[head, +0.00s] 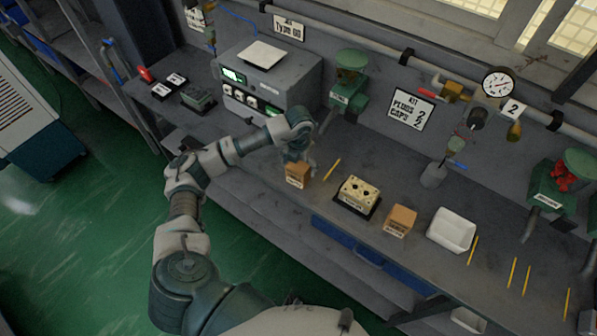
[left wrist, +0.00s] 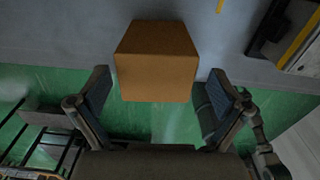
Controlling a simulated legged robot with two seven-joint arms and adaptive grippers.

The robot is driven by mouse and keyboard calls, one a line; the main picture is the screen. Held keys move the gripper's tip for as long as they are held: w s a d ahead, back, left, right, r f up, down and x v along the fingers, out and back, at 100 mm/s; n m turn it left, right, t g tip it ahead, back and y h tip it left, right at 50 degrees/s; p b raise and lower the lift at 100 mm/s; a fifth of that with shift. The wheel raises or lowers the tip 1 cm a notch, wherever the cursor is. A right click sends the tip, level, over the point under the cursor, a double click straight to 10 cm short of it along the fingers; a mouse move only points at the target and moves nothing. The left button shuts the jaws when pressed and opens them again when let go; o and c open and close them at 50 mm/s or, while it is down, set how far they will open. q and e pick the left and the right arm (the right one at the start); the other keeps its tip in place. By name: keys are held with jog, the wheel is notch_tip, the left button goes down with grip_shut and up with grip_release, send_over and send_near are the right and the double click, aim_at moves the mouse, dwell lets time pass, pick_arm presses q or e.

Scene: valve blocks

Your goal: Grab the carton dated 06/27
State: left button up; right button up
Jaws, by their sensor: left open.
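A small brown carton (head: 297,174) stands on the workbench (head: 350,165), just under my left gripper (head: 301,155). It has a pale label on its front, too small to read. In the left wrist view the same carton (left wrist: 157,60) lies ahead and between the two spread fingers of the open gripper (left wrist: 159,76). Gaps show on both sides, and no contact is visible. A second brown carton (head: 400,221) stands further right on the bench. Its label is also unreadable. My right gripper is not in view.
A block with holes on a dark base (head: 359,197) stands between the cartons. A white bin (head: 452,230) is right of the second carton. A grey control box (head: 268,85) and green valves (head: 347,88) stand behind. Yellow strips (head: 331,169) mark the bench.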

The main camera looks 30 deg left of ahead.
pick_arm(q)
jog(key=f, duration=0.5)
jog(key=shift+w+a+p, duration=0.15)
jog(key=shift+a+p, duration=0.05)
jog(key=shift+p, duration=0.2)
jog(key=c, duration=1.2)
jog(key=shift+c, duration=0.3)
